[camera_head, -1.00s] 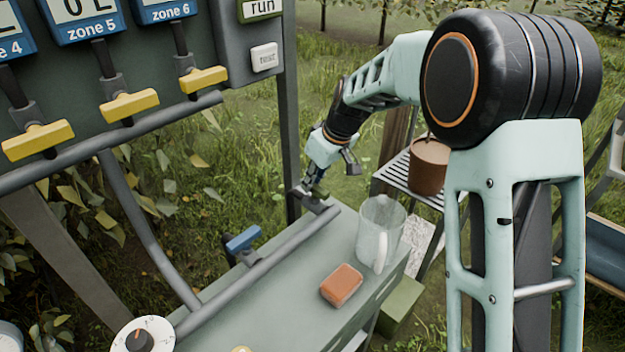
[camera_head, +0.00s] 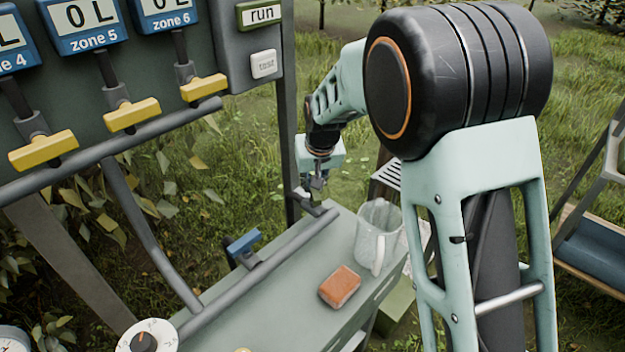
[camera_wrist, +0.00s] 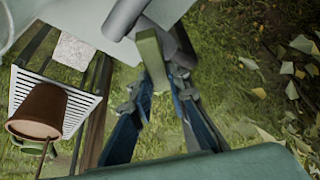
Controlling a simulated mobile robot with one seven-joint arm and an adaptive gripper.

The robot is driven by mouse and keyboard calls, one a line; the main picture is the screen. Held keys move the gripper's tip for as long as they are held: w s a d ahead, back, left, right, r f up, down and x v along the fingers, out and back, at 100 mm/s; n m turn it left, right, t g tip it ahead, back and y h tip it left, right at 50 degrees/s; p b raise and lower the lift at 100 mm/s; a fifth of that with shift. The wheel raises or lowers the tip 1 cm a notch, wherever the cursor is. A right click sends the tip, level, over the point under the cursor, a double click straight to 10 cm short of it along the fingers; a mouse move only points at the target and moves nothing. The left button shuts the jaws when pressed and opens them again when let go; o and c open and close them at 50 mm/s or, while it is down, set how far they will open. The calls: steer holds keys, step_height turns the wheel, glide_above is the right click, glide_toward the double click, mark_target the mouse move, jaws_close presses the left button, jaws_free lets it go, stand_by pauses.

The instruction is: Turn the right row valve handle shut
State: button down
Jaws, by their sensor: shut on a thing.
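The right row valve handle is a green bar (camera_wrist: 150,50), seen in the wrist view beside the grey pipe end. My gripper (camera_wrist: 155,82) has its blue-grey fingers on either side of the bar and is shut on it. In the head view my gripper (camera_head: 316,190) is at the far right end of the grey pipe (camera_head: 265,269), at the bench's back corner. There the handle is mostly hidden by the gripper. I cannot tell its exact angle. A second handle, blue (camera_head: 243,242), stands on the same pipe further left.
A clear jug (camera_head: 378,232) and an orange-brown block (camera_head: 340,287) are on the green bench (camera_head: 285,318). Yellow handles (camera_head: 132,115) hang under zone counters at upper left. A brown pot (camera_wrist: 36,108) stands on a slatted shelf (camera_wrist: 78,110). A post rises behind the gripper.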

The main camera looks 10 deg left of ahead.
steer(key=m+h+p, duration=0.1)
steer(key=m, duration=0.2)
steer(key=m+h, duration=0.1)
steer(key=m, duration=0.2)
steer(key=shift+d+r+p, duration=0.1)
steer(key=shift+d+p, duration=0.1)
steer(key=shift+p, duration=0.15)
steer(key=shift+d+m+h+p, duration=0.2)
steer(key=shift+m+h, duration=0.3)
steer(key=shift+m, duration=0.7)
steer(key=shift+d+m+h+p, duration=0.1)
steer(key=shift+m+h+p, duration=0.3)
steer(key=shift+m, duration=0.8)
steer(key=c, duration=1.8)
jaws_free()
steer(key=shift+c, duration=0.2)
steer(key=v, duration=1.2)
steer(key=shift+a, duration=0.2)
